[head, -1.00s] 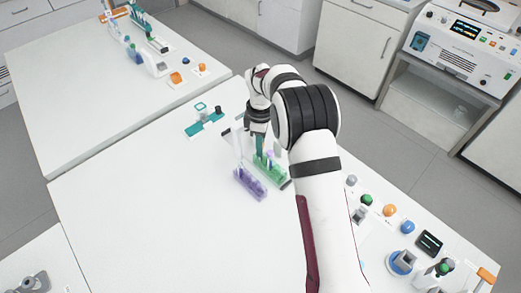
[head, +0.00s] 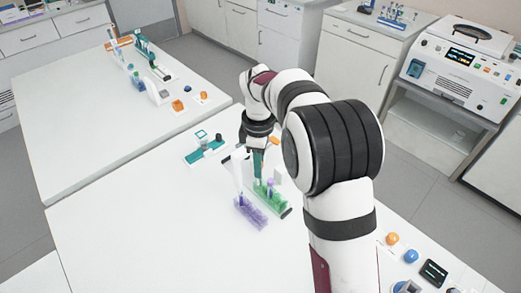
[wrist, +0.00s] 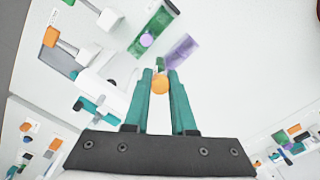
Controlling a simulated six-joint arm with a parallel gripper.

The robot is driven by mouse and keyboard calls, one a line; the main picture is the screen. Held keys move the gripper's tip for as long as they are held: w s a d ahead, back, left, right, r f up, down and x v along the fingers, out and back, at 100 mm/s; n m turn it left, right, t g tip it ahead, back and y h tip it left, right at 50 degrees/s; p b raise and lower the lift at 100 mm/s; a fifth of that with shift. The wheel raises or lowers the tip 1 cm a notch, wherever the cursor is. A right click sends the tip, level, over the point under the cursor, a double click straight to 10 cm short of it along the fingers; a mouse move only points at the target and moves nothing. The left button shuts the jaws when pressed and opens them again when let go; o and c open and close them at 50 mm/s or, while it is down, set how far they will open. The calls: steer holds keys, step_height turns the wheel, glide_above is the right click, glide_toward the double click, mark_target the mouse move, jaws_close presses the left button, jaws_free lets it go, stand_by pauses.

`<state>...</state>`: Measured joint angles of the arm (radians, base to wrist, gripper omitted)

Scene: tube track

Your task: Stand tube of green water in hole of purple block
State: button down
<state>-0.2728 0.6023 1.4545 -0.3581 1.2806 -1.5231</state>
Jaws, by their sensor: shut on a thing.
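The purple block (head: 250,213) lies on the white table and also shows in the wrist view (wrist: 183,50). It stands close beside a green block (head: 275,203), which shows in the wrist view (wrist: 152,28) with a purple-topped piece in it. My gripper (head: 258,172) points down just behind the blocks. Its teal fingers (wrist: 160,82) are shut on a tube with an orange cap (wrist: 160,86). The tube's body and water colour are hidden. A tall pale upright piece (head: 238,172) shows at the purple block's far end; I cannot tell whether it stands in a hole.
A teal holder (head: 205,148) lies behind and left of the blocks. Orange and blue knobs (head: 392,239) and a dark device (head: 433,271) lie at the right edge. The table's front left is clear. A second table (head: 90,120) with small items stands at the far left.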

steer(key=s+f, duration=0.5)
steer(key=s, duration=0.1)
steer(key=shift+s+d+f, duration=0.15)
steer(key=shift+f, duration=0.15)
steer(key=shift+f, duration=0.75)
stand_by(0.8)
steer(key=shift+f, duration=0.2)
steer(key=shift+f, duration=0.35)
steer(key=shift+f, duration=0.3)
steer(key=c, duration=0.7)
jaws_free()
steer(key=shift+o, duration=0.2)
